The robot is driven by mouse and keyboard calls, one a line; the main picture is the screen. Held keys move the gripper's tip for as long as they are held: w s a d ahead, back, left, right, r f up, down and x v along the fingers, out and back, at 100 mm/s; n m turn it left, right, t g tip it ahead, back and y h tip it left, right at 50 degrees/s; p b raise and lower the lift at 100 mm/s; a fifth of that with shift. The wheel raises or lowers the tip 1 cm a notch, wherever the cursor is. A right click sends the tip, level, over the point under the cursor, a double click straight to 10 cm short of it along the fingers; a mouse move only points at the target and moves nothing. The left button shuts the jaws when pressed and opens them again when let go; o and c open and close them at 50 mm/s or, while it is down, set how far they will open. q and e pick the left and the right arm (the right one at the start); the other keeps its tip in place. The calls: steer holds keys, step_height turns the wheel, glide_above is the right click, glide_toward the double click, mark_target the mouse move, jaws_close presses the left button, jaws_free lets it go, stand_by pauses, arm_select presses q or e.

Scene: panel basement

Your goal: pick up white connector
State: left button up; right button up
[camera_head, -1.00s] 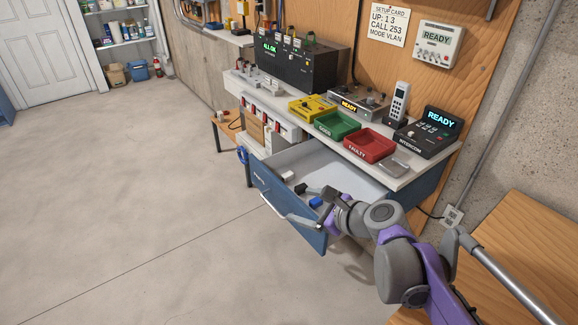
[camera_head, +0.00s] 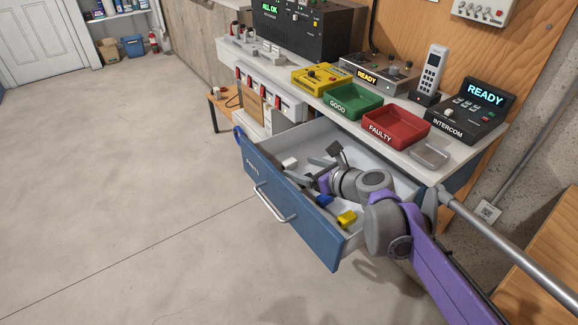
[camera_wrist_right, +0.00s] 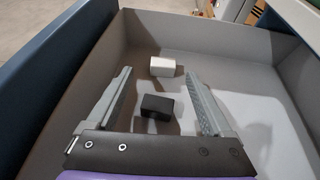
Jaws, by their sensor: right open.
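The white connector (camera_head: 290,162) lies on the floor of the open drawer (camera_head: 292,211), near its left end. In the right wrist view the white connector (camera_wrist_right: 162,67) lies ahead, about level with my fingertips and between their lines, untouched. My right gripper (camera_head: 309,170) reaches into the drawer with its fingers apart and nothing held. In the wrist view the right gripper (camera_wrist_right: 158,74) has a black connector (camera_wrist_right: 157,106) lying below and between its fingers. My left gripper is not in view.
A blue connector (camera_head: 324,201) and a yellow connector (camera_head: 347,219) lie in the drawer beside my arm. The drawer walls surround the gripper. Above, the bench holds a green GOOD tray (camera_head: 353,112) and a red FAULTY tray (camera_head: 385,139).

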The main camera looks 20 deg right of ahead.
mark_target(292, 163)
steer(key=x, duration=0.1)
steer(key=b+x, duration=0.1)
steer(key=x, duration=0.1)
steer(key=b+x, duration=0.1)
steer(key=x, duration=0.1)
steer(key=shift+w+d+f, duration=0.15)
steer(key=shift+w+d, duration=0.05)
steer(key=shift+w, duration=0.05)
steer(key=shift+s, duration=0.1)
steer(key=shift+c, duration=0.2)
